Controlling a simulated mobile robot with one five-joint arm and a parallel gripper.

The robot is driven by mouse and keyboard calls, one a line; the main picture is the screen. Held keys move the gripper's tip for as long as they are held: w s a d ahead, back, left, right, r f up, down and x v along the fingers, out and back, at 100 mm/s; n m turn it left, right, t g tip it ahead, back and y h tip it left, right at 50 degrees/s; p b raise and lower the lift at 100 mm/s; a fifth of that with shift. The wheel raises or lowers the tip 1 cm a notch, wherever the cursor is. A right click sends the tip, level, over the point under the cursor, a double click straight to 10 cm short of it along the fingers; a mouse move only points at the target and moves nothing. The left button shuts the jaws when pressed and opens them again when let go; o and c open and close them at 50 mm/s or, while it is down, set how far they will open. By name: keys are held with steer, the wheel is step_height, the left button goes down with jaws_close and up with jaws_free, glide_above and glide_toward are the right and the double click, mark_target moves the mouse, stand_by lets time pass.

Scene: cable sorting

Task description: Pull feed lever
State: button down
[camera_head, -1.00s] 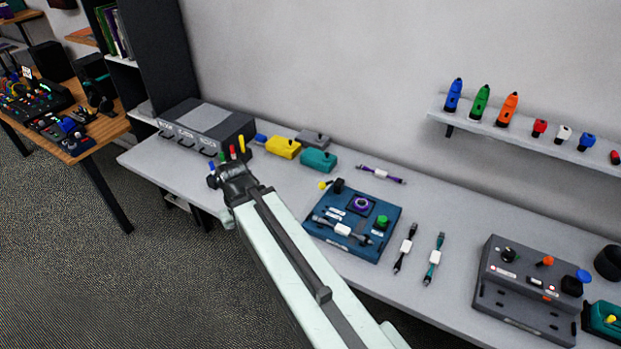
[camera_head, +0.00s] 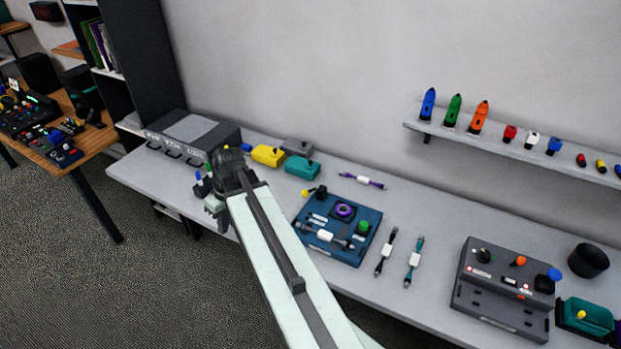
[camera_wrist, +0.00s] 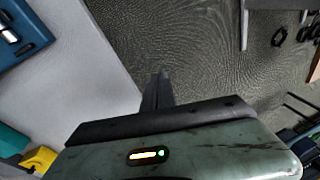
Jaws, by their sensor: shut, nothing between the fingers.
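My gripper (camera_head: 208,192) is at the left end of the grey desk, by its front edge. In the wrist view, its dark fingers (camera_wrist: 160,90) are together with nothing between them, and carpet shows behind them. A grey box (camera_head: 190,132) with small black handles and unreadable labels stands just behind my gripper. A small blue knob (camera_head: 198,175) shows beside my gripper; my wrist hides what is around it. A blue panel (camera_head: 352,252) on the desk has a yellow-tipped lever (camera_head: 306,193) at its back left corner. I cannot tell which part is the feed lever.
Yellow (camera_head: 268,155) and teal (camera_head: 302,167) boxes stand behind my arm. Loose cables (camera_head: 386,252) lie right of the blue panel. A grey control unit (camera_head: 505,285) stands farther right. A wall shelf (camera_head: 500,142) holds coloured items. Open carpet (camera_head: 100,290) lies left of the desk.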

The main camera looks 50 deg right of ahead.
steer(key=s+d+r+t+p, duration=0.1)
steer(key=s+d+r+t, duration=0.1)
steer(key=d, duration=0.9)
steer(key=s+d+r+n+t+p, duration=0.1)
steer(key=s+d+r, duration=0.4)
steer(key=d, duration=0.7)
steer(key=s+d+r+t+p, duration=0.3)
steer(key=s+d, duration=0.1)
steer(key=d, duration=0.7)
steer(key=shift+d+r, duration=0.2)
steer(key=shift+r, duration=0.15)
steer(key=b, duration=0.8)
glide_above(310, 191)
steer(key=s+a, duration=0.1)
steer(key=a, duration=0.1)
step_height(310, 191, down, 8)
steer(key=f+b, duration=0.4)
steer(key=shift+s+a, duration=0.1)
steer(key=shift+s, duration=0.1)
steer(key=shift+r, duration=0.15)
